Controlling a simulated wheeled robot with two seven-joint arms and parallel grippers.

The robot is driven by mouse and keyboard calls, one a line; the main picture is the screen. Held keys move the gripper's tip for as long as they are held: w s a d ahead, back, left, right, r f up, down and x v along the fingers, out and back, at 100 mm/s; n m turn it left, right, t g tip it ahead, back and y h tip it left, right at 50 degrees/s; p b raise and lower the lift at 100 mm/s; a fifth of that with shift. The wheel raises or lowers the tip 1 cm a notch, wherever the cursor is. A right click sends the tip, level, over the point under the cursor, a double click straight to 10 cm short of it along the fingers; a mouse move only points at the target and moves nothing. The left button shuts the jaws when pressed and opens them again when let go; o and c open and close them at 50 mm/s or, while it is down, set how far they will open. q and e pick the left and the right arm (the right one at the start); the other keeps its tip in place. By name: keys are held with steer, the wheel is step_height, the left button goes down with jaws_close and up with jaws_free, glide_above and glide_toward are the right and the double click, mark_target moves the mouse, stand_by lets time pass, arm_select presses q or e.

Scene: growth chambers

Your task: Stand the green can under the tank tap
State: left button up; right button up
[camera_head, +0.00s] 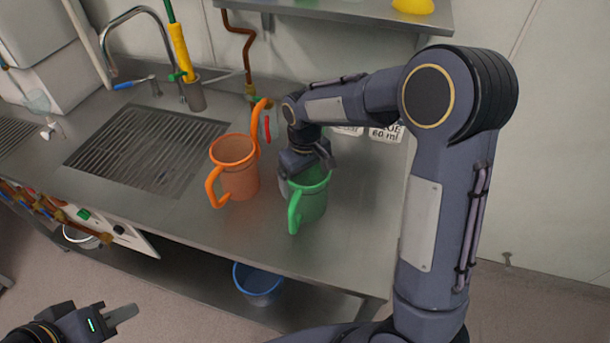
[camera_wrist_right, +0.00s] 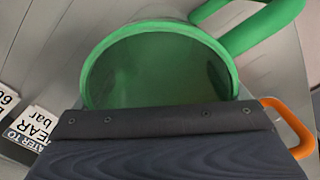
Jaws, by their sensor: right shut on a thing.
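The green can (camera_head: 312,206) stands upright on the steel counter, right of the orange can, its handle towards the front. My right gripper (camera_head: 307,172) reaches down from above and is shut on the green can at its rim; its fingertips are partly hidden. The can's open mouth (camera_wrist_right: 160,75) fills much of the right wrist view, just beyond the gripper body. My left gripper (camera_head: 118,314) is low at the left front, away from the counter, and I cannot tell its opening. A small white tap (camera_head: 48,131) shows at the far left; I cannot tell whether it is the tank tap.
An orange can (camera_head: 236,170) with a tall spout stands close left of the green can. A slatted drain (camera_head: 148,148) lies further left, with a curved faucet (camera_head: 108,42) behind it. Signs (camera_head: 385,133) stand behind my right arm. A blue bucket (camera_head: 258,284) is below.

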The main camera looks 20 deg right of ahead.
steer(key=shift+f, duration=0.1)
steer(key=o, duration=0.7)
